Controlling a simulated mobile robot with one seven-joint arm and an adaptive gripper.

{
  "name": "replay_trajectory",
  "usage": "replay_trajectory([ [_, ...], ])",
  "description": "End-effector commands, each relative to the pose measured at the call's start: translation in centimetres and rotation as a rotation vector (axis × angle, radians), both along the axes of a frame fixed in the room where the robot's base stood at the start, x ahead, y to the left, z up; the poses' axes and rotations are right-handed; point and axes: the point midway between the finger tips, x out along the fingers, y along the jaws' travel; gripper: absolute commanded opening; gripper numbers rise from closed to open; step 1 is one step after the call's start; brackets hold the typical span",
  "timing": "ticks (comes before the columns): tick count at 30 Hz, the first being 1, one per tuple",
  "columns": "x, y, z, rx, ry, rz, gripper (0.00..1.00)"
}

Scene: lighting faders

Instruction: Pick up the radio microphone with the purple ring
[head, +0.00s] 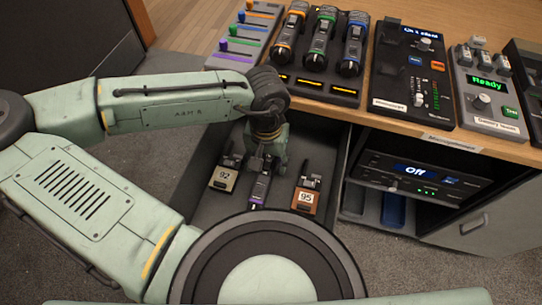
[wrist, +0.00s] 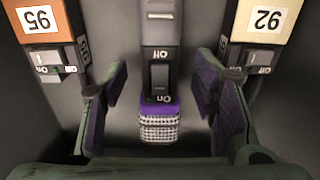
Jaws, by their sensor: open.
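The radio microphone with the purple ring (head: 260,188) lies in the open drawer, between two tagged packs. In the wrist view the microphone (wrist: 158,60) shows a dark body with an On/Off switch, a purple ring and a silver mesh head. My gripper (head: 266,164) is over the drawer at this microphone. In the wrist view my gripper (wrist: 160,88) is open, one finger on each side of the microphone near the ring. Gaps show on both sides, so the fingers appear apart from it.
Pack 92 (head: 223,178) and pack 95 (head: 305,199) lie close on either side in the drawer (head: 204,211). On the counter above are a charger (head: 318,82) with three microphones ringed orange, green and blue, a fader panel (head: 247,37) and control boxes. An open cabinet bay (head: 412,182) is right.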

Motion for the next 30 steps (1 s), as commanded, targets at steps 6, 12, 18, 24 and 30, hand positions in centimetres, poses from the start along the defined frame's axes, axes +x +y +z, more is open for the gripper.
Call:
replay_trajectory([
  [6, 0.0, 0.0, -2.0, -0.001, -0.002, 0.000, 0.53],
  [12, 0.0, 0.0, -2.0, -0.002, -0.002, 0.000, 0.53],
  [18, 0.1, 0.0, -2.0, -0.002, -0.002, 0.000, 0.40],
  [24, 0.0, 0.0, -2.0, -0.002, -0.002, 0.000, 0.27],
  [30, 0.0, 0.0, -2.0, -0.002, -0.002, 0.000, 0.13],
])
